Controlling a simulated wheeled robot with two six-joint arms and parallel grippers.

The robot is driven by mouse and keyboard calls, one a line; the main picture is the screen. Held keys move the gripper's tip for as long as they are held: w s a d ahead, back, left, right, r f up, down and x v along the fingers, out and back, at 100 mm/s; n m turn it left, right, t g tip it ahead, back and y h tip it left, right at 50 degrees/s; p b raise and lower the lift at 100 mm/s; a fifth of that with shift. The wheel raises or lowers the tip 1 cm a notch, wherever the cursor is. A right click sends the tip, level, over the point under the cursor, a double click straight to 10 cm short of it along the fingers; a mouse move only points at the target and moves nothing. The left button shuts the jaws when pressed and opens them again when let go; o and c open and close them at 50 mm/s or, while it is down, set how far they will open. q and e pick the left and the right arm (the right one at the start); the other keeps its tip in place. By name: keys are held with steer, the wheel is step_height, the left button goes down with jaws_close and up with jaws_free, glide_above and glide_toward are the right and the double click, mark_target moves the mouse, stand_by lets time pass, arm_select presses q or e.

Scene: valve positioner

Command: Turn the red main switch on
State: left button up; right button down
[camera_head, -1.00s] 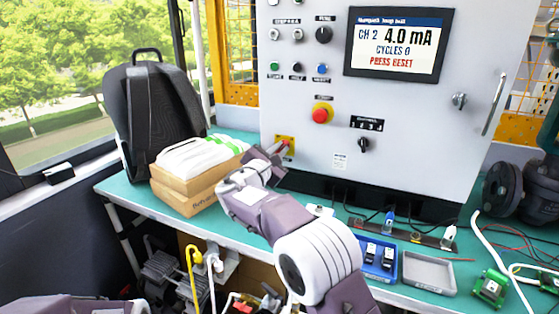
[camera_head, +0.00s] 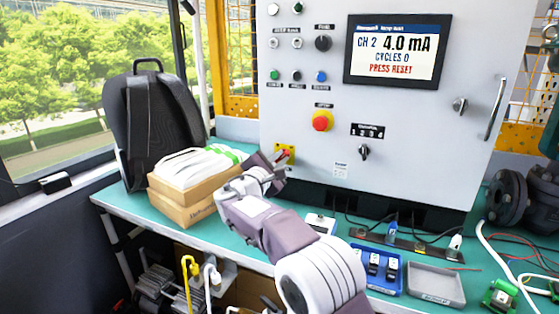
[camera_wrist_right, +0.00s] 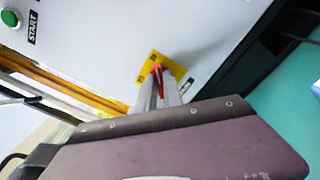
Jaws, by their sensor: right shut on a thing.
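The red main switch (camera_head: 286,153) sits on a yellow plate low on the left of the grey cabinet front. My right gripper (camera_head: 281,157) reaches it from the front. In the right wrist view, the red handle (camera_wrist_right: 157,72) stands between the two grey fingers (camera_wrist_right: 162,90), which are shut on it. The yellow plate (camera_wrist_right: 152,60) shows behind the fingers. The fingers hide part of the handle, and its exact angle is hard to tell. My left gripper is not in view.
The cabinet carries a red stop button (camera_head: 322,120), several small buttons, and a screen (camera_head: 397,50) reading "CH 2 4.0 mA, CYCLES 0, PRESS RESET". A cardboard box (camera_head: 185,208) and a black backpack (camera_head: 155,125) stand left of my right arm. A blue tray (camera_head: 376,283) lies right of it.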

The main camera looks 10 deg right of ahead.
steer(key=c, duration=1.5)
jaws_free()
steer(key=shift+s, duration=0.1)
steer(key=v, duration=0.9)
steer(key=shift+p, duration=0.3)
steer(key=shift+f, duration=0.15)
